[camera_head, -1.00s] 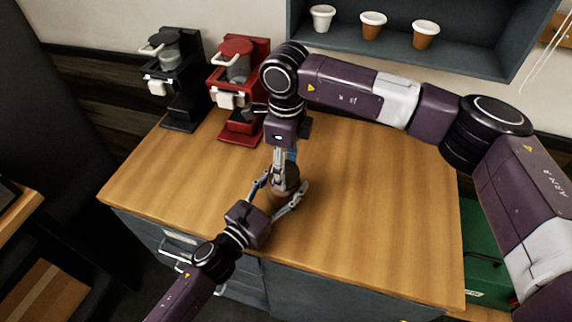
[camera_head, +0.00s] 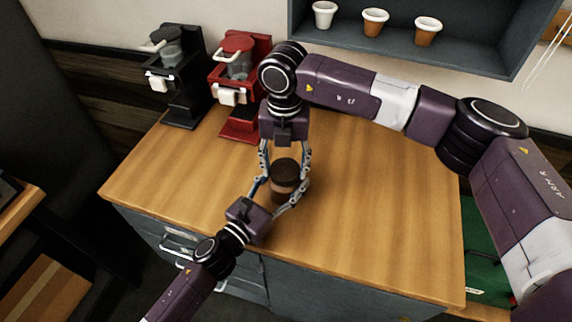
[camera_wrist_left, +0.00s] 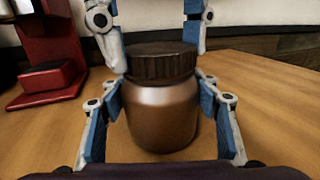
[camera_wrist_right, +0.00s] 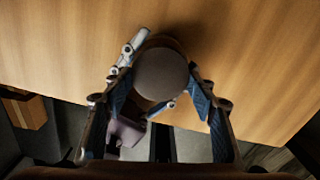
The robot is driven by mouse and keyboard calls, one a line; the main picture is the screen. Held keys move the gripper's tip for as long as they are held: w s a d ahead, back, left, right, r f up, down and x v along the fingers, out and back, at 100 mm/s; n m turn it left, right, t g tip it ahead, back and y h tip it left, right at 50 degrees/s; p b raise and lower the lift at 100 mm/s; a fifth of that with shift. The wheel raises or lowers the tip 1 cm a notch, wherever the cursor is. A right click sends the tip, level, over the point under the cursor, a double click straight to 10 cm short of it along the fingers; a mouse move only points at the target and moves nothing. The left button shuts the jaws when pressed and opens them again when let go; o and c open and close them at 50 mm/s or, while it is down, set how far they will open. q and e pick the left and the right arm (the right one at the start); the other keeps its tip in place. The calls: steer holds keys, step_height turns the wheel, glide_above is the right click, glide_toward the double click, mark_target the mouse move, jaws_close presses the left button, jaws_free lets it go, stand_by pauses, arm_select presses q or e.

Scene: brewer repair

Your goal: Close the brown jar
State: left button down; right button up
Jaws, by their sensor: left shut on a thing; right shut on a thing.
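The brown jar (camera_head: 283,191) stands upright near the front of the wooden counter; it fills the middle of the left wrist view (camera_wrist_left: 162,115). Its dark ridged lid (camera_wrist_left: 162,66) sits on top of it and shows from above in the right wrist view (camera_wrist_right: 161,75). Whether the lid is fully tightened cannot be told. My left gripper (camera_head: 279,193) is shut on the jar's body from the front left. My right gripper (camera_head: 286,170) reaches down from above, with its fingers on both sides of the lid, shut on it.
A black coffee brewer (camera_head: 181,85) and a red brewer (camera_head: 238,90) stand at the back left of the counter (camera_head: 370,220). A grey wall shelf (camera_head: 450,65) holds three cups. The counter right of the jar is clear.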

steer(key=m, duration=0.5)
steer(key=shift+a+m, duration=0.15)
steer(key=shift+m, duration=0.25)
steer(key=m, duration=0.5)
steer(key=shift+w+m, duration=0.2)
steer(key=shift+m, duration=0.2)
steer(key=m, duration=0.5)
steer(key=shift+w+a+m, duration=0.1)
steer(key=shift+m, duration=0.2)
steer(key=shift+a+m, duration=0.35)
steer(key=shift+m, duration=0.55)
steer(key=shift+w+a+r+m, duration=0.15)
steer(key=shift+a+m, duration=0.2)
steer(key=shift+m, duration=0.45)
steer(key=shift+d+m, duration=0.25)
steer(key=shift+m, duration=0.45)
steer(key=shift+d+m, duration=0.3)
steer(key=shift+d, duration=0.05)
